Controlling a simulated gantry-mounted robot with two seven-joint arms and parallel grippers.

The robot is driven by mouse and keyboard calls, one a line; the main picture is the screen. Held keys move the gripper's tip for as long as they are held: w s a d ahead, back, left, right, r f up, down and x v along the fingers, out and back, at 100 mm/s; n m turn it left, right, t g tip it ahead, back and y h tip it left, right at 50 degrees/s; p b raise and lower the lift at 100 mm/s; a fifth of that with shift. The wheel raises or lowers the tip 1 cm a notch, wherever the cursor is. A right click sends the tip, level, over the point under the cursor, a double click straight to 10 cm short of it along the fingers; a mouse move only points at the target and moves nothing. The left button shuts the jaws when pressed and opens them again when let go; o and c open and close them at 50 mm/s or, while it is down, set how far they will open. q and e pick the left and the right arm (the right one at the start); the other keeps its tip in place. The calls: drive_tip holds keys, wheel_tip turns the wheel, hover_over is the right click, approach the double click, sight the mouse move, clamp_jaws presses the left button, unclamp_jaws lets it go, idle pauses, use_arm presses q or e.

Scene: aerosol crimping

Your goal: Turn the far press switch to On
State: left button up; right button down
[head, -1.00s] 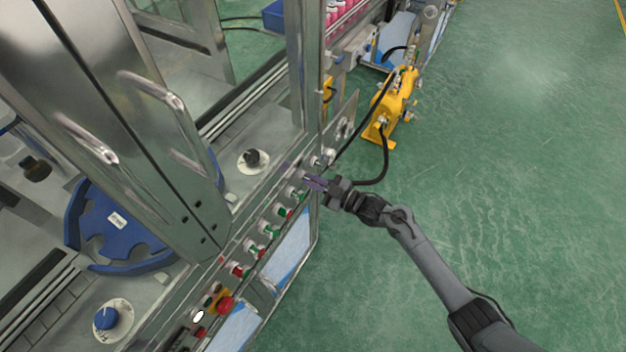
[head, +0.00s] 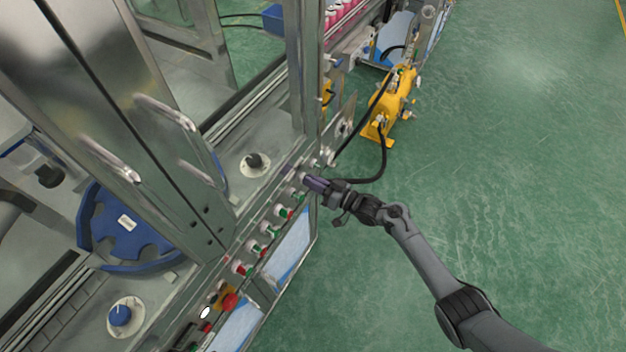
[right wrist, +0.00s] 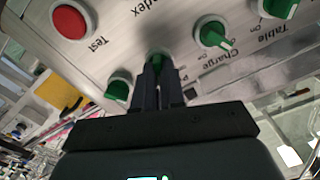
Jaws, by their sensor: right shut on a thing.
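My right gripper (head: 309,183) is at the far part of the machine's front control panel (head: 255,238). In the right wrist view its fingers (right wrist: 157,75) are closed around a green rotary switch (right wrist: 157,57). Only the top of this switch shows between the fingertips. The label beside it is mostly covered; only a "P" can be made out, and its On and Off marks cannot be read. In the head view the gripper hides this switch. My left gripper is in neither view.
Neighbouring green switches, one labelled Charge (right wrist: 212,36) and one by Table (right wrist: 279,7), sit to the right. Another green switch (right wrist: 119,87) and a red Test button (right wrist: 70,22) are to the left. A yellow unit (head: 391,110) with black hoses stands beyond. The green floor at right is clear.

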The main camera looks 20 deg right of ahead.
drive_tip(key=shift+m, duration=0.7)
drive_tip(key=c, duration=1.2)
unclamp_jaws()
drive_tip(key=shift+d, duration=0.1)
drive_tip(key=shift+p+v, duration=0.9)
drive_tip(key=shift+v, duration=4.45)
